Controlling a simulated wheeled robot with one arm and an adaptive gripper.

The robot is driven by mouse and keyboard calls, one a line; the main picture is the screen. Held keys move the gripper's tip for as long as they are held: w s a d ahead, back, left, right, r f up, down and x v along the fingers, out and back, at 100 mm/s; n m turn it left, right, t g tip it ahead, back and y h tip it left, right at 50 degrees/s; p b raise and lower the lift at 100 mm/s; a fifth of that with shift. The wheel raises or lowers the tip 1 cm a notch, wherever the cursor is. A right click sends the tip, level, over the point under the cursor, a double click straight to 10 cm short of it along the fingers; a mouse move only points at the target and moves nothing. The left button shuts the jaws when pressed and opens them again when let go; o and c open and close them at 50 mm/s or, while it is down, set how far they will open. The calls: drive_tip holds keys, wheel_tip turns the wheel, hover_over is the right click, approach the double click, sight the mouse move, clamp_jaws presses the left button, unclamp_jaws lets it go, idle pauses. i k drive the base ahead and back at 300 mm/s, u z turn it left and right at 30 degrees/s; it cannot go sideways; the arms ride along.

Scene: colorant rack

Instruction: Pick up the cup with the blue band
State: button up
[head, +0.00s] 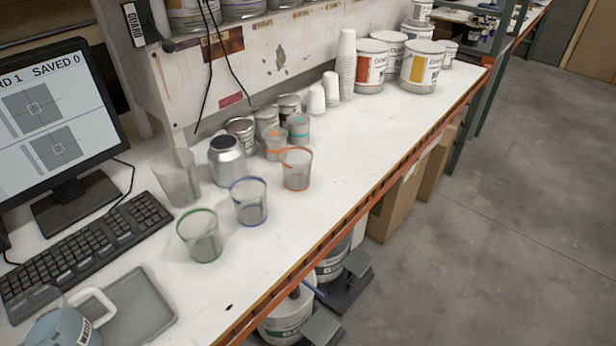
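The cup with the blue band (250,203) stands upright on the white bench, a clear cup with a blue ring near its rim. A cup with a green band (201,237) stands to its front left. A cup with an orange band (296,168) stands to its back right. The three cups stand apart in a slanting row. My gripper is not in view.
A grey metal can (227,162) and a plain clear cup (177,178) stand behind the blue-banded cup. More small cans and cups cluster farther back. A keyboard (85,240) and a monitor (55,125) are at left. The bench's orange front edge (345,224) is to the right.

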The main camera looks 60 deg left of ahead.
sight(248, 192)
drive_tip(key=i, duration=0.65)
drive_tip(key=u, duration=3.65)
drive_tip(key=i, duration=0.5)
drive_tip(key=u, duration=0.05)
